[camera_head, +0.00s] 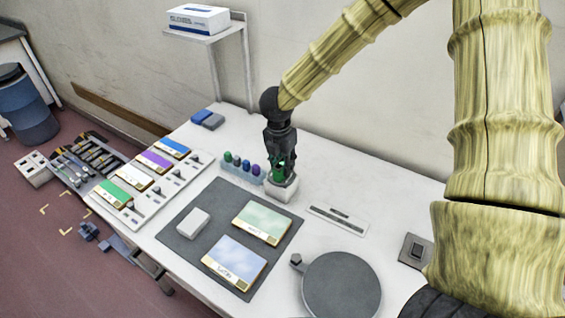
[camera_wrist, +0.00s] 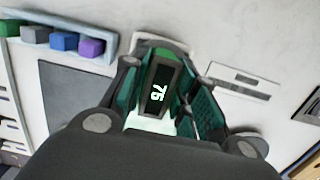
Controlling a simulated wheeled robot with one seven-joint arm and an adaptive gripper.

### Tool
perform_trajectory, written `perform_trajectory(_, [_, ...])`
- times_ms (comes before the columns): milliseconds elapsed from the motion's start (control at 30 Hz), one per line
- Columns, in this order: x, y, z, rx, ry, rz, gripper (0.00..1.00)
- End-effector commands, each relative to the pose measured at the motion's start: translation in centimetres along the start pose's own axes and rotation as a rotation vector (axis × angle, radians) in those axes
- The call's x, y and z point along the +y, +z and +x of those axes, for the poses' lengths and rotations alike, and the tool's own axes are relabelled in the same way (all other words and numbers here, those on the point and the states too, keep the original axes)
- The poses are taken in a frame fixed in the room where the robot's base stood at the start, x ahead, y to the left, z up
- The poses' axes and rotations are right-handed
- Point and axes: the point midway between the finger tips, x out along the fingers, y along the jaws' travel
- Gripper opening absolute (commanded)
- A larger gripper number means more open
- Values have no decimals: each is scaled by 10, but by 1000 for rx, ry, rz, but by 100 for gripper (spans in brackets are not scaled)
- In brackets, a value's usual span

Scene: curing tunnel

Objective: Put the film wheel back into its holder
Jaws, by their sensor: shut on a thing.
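My gripper (camera_head: 283,166) points down near the back middle of the table and is shut on a dark piece marked "75" with a green edge. This piece, which I take to be the film wheel (camera_wrist: 158,88), shows between the fingers in the wrist view; the fingers hide its sides. A small white block with a rounded rim (camera_head: 281,193), apparently the holder, stands on the table directly beneath the gripper. Its rim also shows behind the piece in the wrist view (camera_wrist: 152,38). I cannot tell whether the wheel touches the holder or sits in it.
A rack of coloured knobs (camera_head: 242,174) stands close left of the holder. A grey mat (camera_head: 176,229) with two panels and a white block lies in front. A flat slotted plate (camera_head: 338,220) lies to the right, and a grey round disc (camera_head: 342,286) is nearer the front.

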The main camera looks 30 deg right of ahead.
Motion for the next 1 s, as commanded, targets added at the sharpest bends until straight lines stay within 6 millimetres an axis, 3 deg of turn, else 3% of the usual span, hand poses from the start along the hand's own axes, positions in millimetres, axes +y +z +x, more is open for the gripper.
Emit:
perform_trajectory(233, [0,0,0,0,1,0,0])
perform_trajectory(267, [0,0,0,0,0,0,34])
perform_trajectory(367, [0,0,0,0,0,0,52])
perform_trajectory(600, [0,0,0,0,0,0,53])
perform_trajectory(733, [0,0,0,0,0,0,71])
perform_trajectory(1000, [0,0,0,0,0,0,71])
